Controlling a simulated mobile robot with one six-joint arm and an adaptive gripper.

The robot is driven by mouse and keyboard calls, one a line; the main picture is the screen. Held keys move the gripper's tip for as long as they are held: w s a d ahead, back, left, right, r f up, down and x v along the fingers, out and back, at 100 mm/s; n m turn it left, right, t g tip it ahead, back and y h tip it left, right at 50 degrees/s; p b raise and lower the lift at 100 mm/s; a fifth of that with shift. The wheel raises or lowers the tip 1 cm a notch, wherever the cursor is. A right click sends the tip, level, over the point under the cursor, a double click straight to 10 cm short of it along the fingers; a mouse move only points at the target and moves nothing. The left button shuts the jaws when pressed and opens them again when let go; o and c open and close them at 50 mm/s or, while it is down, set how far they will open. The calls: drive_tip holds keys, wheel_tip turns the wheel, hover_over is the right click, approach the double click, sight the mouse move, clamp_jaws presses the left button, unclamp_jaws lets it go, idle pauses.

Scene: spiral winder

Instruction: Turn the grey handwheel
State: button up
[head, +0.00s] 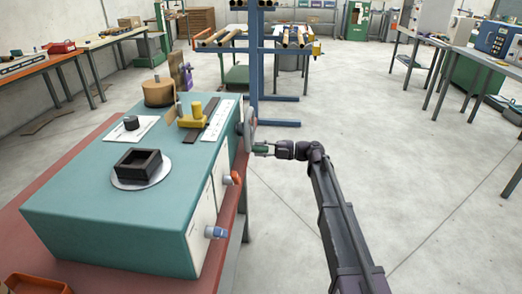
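The teal machine (110,225) stands on a red-topped bench at the left. The grey handwheel (249,124) shows nearly edge-on at the far end of the machine's right side. My gripper (256,148) reaches in from the right, with its fingers close to the wheel's lower part. I cannot tell whether it touches the wheel. The fingers are small and seen from the side, so their opening is unclear.
An orange knob (233,178) and a blue-grey knob (215,232) stick out from the same side, nearer me. A blue rack (254,60) with rolls stands behind the machine. The floor (430,190) to the right is clear.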

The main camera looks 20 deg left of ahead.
drive_tip(key=shift+o, duration=1.2)
drive_tip(key=v, duration=1.2)
